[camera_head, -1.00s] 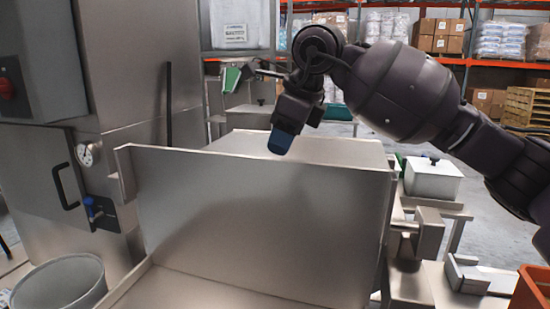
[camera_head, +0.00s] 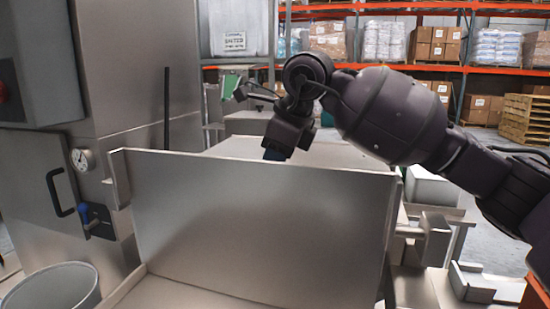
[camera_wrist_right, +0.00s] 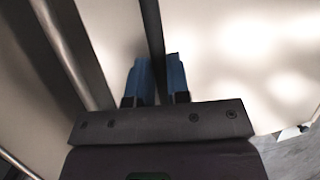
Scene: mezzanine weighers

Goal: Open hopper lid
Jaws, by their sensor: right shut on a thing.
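A steel upright panel (camera_head: 250,215) stands in the middle of the head view, with a flat steel surface (camera_head: 345,155) behind it. I cannot tell for certain which of these is the hopper lid. My right gripper (camera_head: 274,155) points down at the panel's top edge, and its blue fingertips are partly hidden behind that edge. In the right wrist view, the right gripper (camera_wrist_right: 160,80) has its blue fingers shut on a thin dark bar (camera_wrist_right: 152,35) over a pale, shiny surface. My left gripper is not in view.
A steel cabinet with a gauge (camera_head: 82,158) and a dark handle (camera_head: 60,192) stands on the left. A round metal bin (camera_head: 55,288) is at lower left. A steel bracket (camera_head: 432,235) is right of the panel. Shelves with boxes (camera_head: 440,45) fill the back.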

